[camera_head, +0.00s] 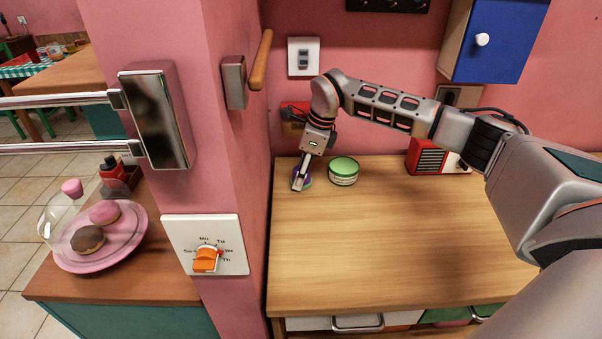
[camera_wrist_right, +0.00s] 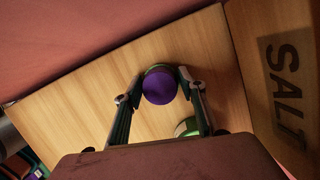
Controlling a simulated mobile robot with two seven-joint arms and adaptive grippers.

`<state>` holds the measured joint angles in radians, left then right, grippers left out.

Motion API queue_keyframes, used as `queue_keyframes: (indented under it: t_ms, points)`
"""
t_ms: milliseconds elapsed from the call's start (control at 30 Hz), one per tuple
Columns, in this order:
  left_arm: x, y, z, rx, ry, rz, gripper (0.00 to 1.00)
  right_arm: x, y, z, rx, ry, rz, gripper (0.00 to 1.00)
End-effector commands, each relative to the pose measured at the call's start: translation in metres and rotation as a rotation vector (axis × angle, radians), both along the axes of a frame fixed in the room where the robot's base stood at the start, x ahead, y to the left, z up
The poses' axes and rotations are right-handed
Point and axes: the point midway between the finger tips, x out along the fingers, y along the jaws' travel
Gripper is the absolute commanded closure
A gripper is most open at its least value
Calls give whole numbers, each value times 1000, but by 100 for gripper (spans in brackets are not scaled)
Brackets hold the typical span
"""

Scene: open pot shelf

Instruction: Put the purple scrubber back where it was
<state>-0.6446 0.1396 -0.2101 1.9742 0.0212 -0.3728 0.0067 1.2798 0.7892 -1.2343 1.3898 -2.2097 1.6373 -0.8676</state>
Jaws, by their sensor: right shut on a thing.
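The purple scrubber (camera_wrist_right: 159,87) is a round purple thing with a thin green edge. In the right wrist view it sits between the two fingertips of my right gripper (camera_wrist_right: 159,82), which are closed on its sides. In the head view my right gripper (camera_head: 300,182) points down at the back left of the wooden counter, and a little purple of the scrubber (camera_head: 307,178) shows beside the fingers. Most of it is hidden there, and I cannot tell whether it touches the counter. My left gripper does not show.
A green-lidded tub (camera_head: 344,171) stands just right of my right gripper. A red radio-like box (camera_head: 426,157) is at the back of the counter (camera_head: 390,235). A wooden box marked SALT (camera_wrist_right: 280,85) is close by in the wrist view. The counter's middle and front are clear.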

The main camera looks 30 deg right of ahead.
Motion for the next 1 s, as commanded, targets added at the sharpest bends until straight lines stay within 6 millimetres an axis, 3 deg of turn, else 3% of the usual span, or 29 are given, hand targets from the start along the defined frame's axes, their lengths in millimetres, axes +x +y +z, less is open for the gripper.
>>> queue_keyframes:
  t_ms: [33, 67, 100, 500, 1000]
  points:
    - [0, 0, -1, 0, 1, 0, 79, 0, 0, -2, 0, 1, 0, 83]
    - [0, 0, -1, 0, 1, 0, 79, 0, 0, -2, -1, 1, 0, 52]
    - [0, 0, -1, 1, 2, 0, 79, 0, 0, -2, -1, 1, 0, 43]
    - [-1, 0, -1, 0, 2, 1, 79, 0, 0, 3, 0, 0, 0, 43]
    - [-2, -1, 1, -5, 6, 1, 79, -11, -15, 69, -1, -2, -1, 43]
